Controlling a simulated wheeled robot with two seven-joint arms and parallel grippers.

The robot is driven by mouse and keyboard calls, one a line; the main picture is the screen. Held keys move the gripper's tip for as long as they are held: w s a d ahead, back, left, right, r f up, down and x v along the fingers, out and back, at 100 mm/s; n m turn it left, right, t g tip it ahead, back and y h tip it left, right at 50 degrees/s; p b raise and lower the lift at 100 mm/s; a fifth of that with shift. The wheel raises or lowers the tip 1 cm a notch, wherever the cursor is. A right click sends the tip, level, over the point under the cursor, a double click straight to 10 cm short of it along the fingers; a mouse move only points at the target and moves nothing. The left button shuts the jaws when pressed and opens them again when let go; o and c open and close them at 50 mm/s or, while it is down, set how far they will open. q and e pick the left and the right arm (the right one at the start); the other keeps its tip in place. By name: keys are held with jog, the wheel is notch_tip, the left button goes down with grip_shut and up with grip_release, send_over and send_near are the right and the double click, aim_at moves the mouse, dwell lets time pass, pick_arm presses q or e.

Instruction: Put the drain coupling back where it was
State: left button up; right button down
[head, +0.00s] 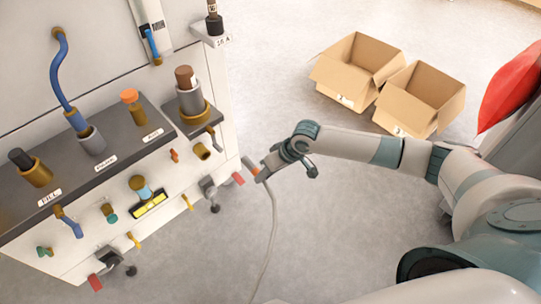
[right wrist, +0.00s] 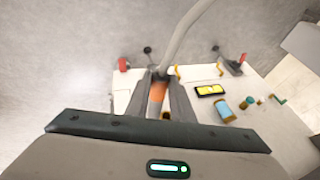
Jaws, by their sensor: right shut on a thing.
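My right gripper (head: 259,174) is shut on the drain coupling, an orange and dark piece with a pale grey hose (head: 271,225) hanging from it. In the right wrist view the coupling (right wrist: 157,92) sits between the two fingers, and the hose (right wrist: 182,35) runs up and away. The gripper is in front of the white washer (head: 228,130), right of an open brass socket (head: 202,151) on its front. In the head view, the coupling is mostly hidden by the fingers. A gap shows between gripper and socket. My left gripper is not in view.
The washer's dark top ledge (head: 125,150) carries several labelled fittings. A red-handled part (head: 238,179) sticks out low near my gripper. A yellow panel (head: 150,205) is on the front. Two open cardboard boxes (head: 357,62) (head: 423,92) stand on the floor behind my arm.

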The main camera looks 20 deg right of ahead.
jog(key=s+r+m+t, duration=0.1)
jog(key=s+r+m, duration=0.1)
jog(key=r, duration=2.6)
jog(key=shift+s+d+r+h, duration=0.35)
jog(key=shift+s+h, duration=0.05)
jog(key=shift+s, duration=0.1)
